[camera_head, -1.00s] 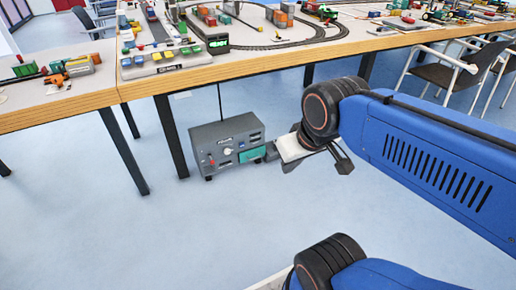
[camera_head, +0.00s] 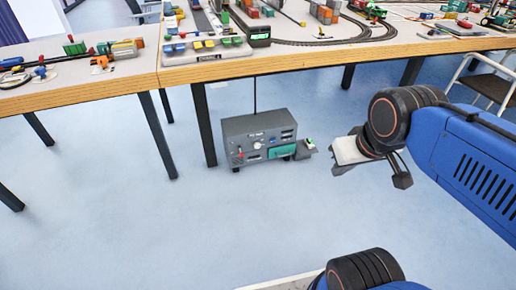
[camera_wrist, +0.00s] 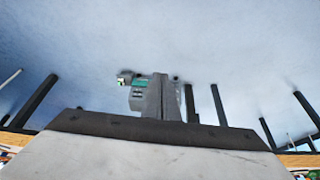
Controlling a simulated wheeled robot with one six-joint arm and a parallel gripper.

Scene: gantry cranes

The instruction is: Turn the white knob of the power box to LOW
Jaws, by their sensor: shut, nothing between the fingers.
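The power box (camera_head: 250,128) is a dark grey unit on the floor by the table legs. Its front carries a small white knob (camera_head: 257,145), a red lever (camera_head: 240,151) and a teal panel (camera_head: 282,152). I cannot read the knob's setting. My gripper (camera_head: 339,168) is shut and empty, to the right of the box and apart from it. In the wrist view my closed fingers (camera_wrist: 161,97) stand in the middle and hide part of the box. The box (camera_wrist: 138,100) shows upside down there, and I cannot make out the knob.
A small side shelf with a green and white switch (camera_head: 309,144) juts from the box's right side. The wooden table (camera_head: 300,62) with model trains is above and behind it. Dark table legs (camera_head: 203,125) stand left of the box. The blue floor (camera_head: 200,220) in front is clear.

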